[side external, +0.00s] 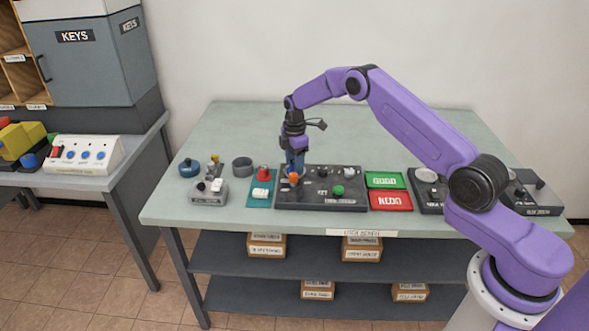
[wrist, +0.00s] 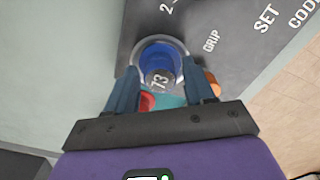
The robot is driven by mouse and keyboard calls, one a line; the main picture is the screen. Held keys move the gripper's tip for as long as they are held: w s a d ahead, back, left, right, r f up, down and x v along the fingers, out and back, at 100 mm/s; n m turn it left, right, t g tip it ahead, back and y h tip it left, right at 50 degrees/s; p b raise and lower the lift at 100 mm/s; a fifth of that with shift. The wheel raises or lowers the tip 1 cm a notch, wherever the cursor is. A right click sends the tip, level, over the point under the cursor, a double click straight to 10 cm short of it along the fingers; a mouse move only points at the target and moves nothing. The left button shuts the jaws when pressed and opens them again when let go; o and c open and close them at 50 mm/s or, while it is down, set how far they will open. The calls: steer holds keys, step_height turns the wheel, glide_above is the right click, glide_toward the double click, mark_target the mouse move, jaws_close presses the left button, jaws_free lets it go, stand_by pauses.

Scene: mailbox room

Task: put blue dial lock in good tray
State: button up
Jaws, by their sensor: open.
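In the side view my gripper (side external: 294,172) points down over the left part of the dark panel (side external: 345,199) and hides the lock there. The green tray marked GOOD (side external: 385,180) lies right of the panel and looks empty.
The red REDO tray (side external: 391,201) lies in front of the green one. An orange knob (side external: 293,178) and a green knob (side external: 338,190) stand on the panel.

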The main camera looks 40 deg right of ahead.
steer(key=c, duration=0.9)
steer(key=shift+r, duration=2.25)
steer(key=s+d+m, duration=0.1)
steer(key=s+d, duration=0.1)
steer(key=d, duration=0.1)
steer(key=s+d+m, duration=0.1)
steer(key=s+d, duration=0.1)
steer(key=d, duration=0.2)
steer(key=s+d, duration=0.2)
steer(key=d, duration=0.1)
steer(key=shift+s+d+f+m, duration=0.2)
steer(key=shift+s+d+m, duration=0.1)
steer(key=shift+s+m, duration=0.1)
steer(key=shift+s+d+f+m, duration=0.65)
steer(key=shift+s+d, duration=0.75)
steer(key=shift+s, duration=0.55)
steer(key=shift+s+d+f+m, duration=0.4)
steer(key=shift+s+d+f, duration=0.5)
steer(key=shift+s+d, duration=0.75)
steer(key=shift+s+d+f+m, duration=0.65)
steer(key=shift+s+d, duration=0.45)
steer(key=shift+s, duration=1.15)
